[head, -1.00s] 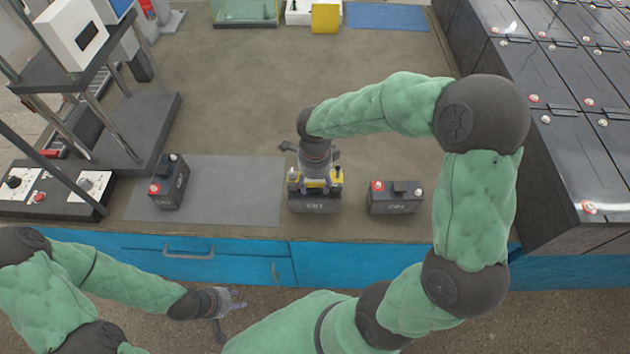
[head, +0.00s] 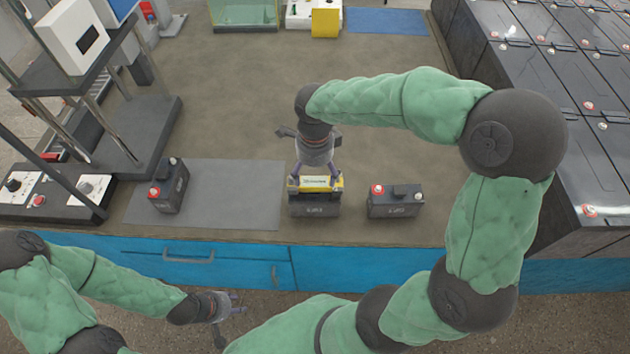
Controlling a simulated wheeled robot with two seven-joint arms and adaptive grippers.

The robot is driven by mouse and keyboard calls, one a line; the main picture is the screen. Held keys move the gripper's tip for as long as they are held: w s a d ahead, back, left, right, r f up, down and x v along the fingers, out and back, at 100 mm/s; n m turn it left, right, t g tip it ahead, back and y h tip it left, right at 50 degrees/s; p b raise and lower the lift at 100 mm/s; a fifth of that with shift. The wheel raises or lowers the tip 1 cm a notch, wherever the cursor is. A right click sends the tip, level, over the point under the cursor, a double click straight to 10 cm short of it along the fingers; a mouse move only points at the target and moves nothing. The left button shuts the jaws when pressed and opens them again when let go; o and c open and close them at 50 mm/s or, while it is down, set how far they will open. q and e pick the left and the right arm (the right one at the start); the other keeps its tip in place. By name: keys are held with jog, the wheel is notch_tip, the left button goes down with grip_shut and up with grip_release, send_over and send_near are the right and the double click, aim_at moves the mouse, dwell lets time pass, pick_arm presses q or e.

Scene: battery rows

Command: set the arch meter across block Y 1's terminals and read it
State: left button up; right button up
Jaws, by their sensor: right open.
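The yellow arch meter (head: 316,188), with a pale display strip, sits across the top of the middle black block (head: 314,208). Its display reading is too small to make out. It hides the block's terminals, so I cannot see its contact with them. My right gripper (head: 314,186) is open, with its fingertips spread close above the meter's two ends. Dark blocks stand on either side: one (head: 171,190) at the left and one (head: 394,203) at the right. The block labels are too blurred to read. My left gripper (head: 240,303) is open and empty, low in front of the bench.
A grey mat (head: 235,195) lies left of the middle block. A dark stand with a white display box (head: 80,35) is at the left. Large dark batteries (head: 560,120) fill the right side. A blue mat (head: 388,20) lies at the back. The bench centre is clear.

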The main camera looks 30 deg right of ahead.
aim_at(315, 185)
jog(key=shift+r, duration=2.65)
